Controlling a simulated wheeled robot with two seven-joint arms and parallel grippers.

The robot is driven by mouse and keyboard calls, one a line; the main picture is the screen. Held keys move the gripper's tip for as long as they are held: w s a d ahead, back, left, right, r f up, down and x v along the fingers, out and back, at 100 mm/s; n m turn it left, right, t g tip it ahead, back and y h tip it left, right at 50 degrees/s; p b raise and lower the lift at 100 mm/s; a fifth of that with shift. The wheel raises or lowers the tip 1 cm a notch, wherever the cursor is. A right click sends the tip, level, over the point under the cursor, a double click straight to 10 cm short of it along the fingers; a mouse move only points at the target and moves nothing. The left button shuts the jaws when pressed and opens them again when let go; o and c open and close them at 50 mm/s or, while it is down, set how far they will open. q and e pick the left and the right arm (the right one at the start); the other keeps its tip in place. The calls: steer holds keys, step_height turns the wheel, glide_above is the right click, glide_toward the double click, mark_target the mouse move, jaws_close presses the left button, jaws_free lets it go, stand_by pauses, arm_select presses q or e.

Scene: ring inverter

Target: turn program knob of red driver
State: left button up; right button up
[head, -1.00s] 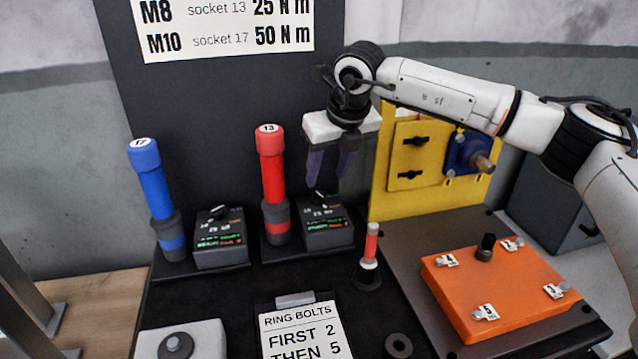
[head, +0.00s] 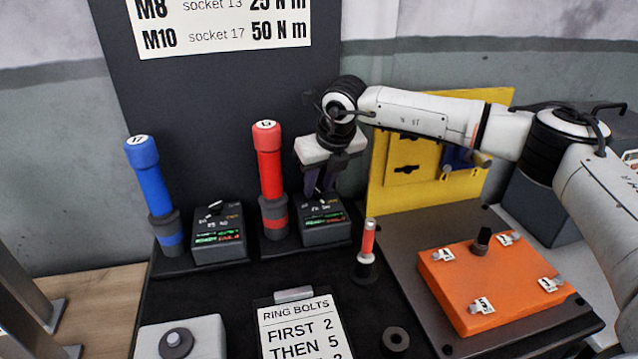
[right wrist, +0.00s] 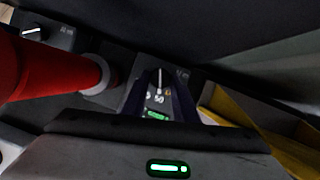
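The red driver (head: 268,165), marked 13, stands upright in its dark holder. To its right is its control box (head: 326,233), with green and red lit text and a dial on top. In the right wrist view, the program knob (right wrist: 160,76) is a small dark dial with a white pointer, and the red driver (right wrist: 48,72) lies to its left. My right gripper (head: 320,190) points down just above the box, its dark fingers apart. In the right wrist view the fingers show on either side of the knob; contact cannot be told. My left gripper is out of view.
A blue driver (head: 150,178), marked 17, and its box (head: 218,236) stand at left. A yellow panel (head: 440,190) and an orange block (head: 480,295) are at right.

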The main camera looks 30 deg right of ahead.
steer(key=shift+f+b, duration=0.15)
steer(key=shift+b, duration=0.25)
steer(key=shift+w+a+f+m+h+b, duration=0.15)
steer(key=shift+m+h+b, duration=0.25)
steer(key=shift+m+b, duration=0.65)
steer(key=shift+r+m+h+b, duration=0.2)
steer(key=shift+m+h+b, duration=0.1)
steer(key=shift+m, duration=0.55)
steer(key=shift+r, duration=0.1)
steer(key=o, duration=1.1)
steer(key=shift+c, duration=0.2)
steer(key=v, duration=1)
steer(key=shift+r+b, duration=0.2)
steer(key=shift+b, duration=0.25)
